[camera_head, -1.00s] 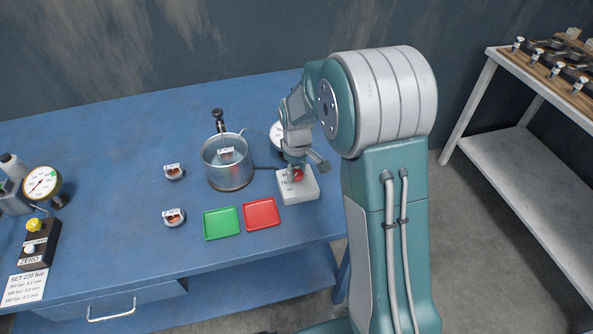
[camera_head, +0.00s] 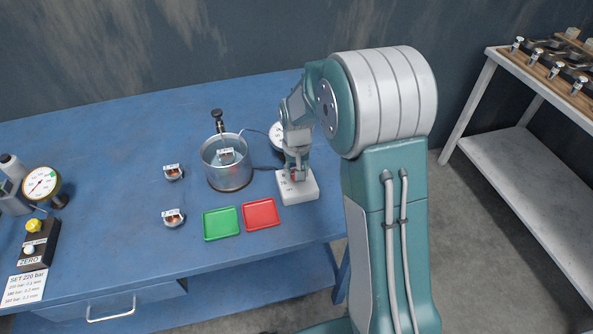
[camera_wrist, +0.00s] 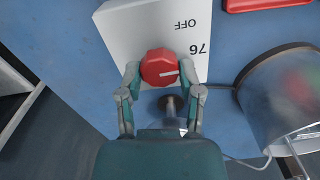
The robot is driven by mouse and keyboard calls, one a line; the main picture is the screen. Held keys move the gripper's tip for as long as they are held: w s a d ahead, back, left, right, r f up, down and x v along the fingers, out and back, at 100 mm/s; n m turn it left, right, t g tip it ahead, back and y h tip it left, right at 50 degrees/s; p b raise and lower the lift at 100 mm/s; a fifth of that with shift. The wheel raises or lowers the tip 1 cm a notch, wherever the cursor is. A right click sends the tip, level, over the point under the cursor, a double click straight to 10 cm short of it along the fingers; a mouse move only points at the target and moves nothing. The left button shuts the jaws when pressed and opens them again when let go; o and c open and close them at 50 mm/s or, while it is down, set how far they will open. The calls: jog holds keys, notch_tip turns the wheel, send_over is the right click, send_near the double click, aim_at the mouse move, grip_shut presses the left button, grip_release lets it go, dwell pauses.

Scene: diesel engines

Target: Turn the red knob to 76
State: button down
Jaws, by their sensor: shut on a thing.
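The red knob (camera_wrist: 158,66) sits on a white box (camera_wrist: 125,25) marked "OFF" and "76", which read upside down in the wrist view. A white line on the knob points right, toward the side with the "76" mark (camera_wrist: 198,48), a little below it in the picture. My gripper (camera_wrist: 160,74) has one finger on each side of the knob and is shut on it. In the head view the white box (camera_head: 299,190) stands near the table's right end. There my gripper (camera_head: 297,172) comes down from above and covers most of the knob.
A metal pot (camera_head: 228,172) stands left of the box, with a dial gauge (camera_head: 277,135) behind. A green tray (camera_head: 221,223) and a red tray (camera_head: 261,214) lie in front. Two small labelled dishes (camera_head: 173,172) (camera_head: 173,218) are farther left.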

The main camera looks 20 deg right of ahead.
jog(key=shift+s+f+m, duration=0.1)
jog(key=shift+f+m, duration=0.05)
jog(key=shift+m, duration=0.15)
jog(key=shift+c, duration=1.3)
grip_release()
jog(key=shift+r, duration=0.2)
notch_tip(320, 180, up, 12)
jog(key=shift+f, duration=0.2)
jog(key=shift+a, duration=0.1)
